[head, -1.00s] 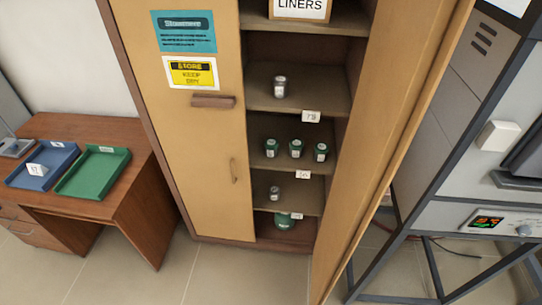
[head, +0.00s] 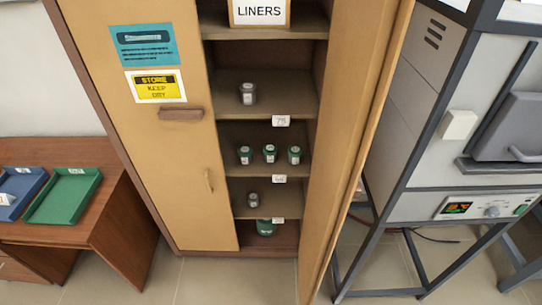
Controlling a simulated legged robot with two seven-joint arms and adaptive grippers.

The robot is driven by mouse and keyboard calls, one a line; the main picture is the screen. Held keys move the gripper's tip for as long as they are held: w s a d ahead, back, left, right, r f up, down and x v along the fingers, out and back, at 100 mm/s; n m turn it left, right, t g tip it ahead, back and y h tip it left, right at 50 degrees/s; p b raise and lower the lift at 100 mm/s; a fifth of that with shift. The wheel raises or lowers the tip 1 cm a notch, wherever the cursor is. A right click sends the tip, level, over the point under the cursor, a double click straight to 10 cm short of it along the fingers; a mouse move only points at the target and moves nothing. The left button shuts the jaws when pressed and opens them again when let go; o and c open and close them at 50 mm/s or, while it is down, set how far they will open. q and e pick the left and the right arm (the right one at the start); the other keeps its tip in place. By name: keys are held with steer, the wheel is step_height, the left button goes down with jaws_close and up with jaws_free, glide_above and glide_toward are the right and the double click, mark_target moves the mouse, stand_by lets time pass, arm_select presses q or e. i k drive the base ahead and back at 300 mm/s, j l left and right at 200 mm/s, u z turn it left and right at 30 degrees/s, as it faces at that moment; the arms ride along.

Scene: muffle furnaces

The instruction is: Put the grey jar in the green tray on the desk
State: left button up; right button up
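A grey jar (head: 248,94) stands upright on an upper shelf of the open wooden cabinet. A smaller grey jar (head: 253,200) stands on a lower shelf, below the row of green jars. The green tray (head: 64,197) lies on the brown desk (head: 112,180) at the left and looks empty. Neither of my grippers shows in the head view.
Three green jars (head: 270,154) stand on the middle shelf, and a larger green one (head: 266,227) is at the bottom. The right cabinet door (head: 353,150) stands open towards me. A blue tray (head: 18,190) is left of the green tray. A furnace on a metal frame (head: 400,200) stands at right.

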mark_target(60, 206)
steer(key=i+j+z, duration=0.15)
steer(key=i+j, duration=0.15)
steer(key=i+j+z, duration=0.15)
steer(key=j, duration=0.3)
steer(key=i+j+z, duration=0.15)
steer(key=i+j, duration=0.2)
steer(key=i+j+z, duration=0.15)
steer(key=j, duration=0.35)
steer(key=i, duration=0.05)
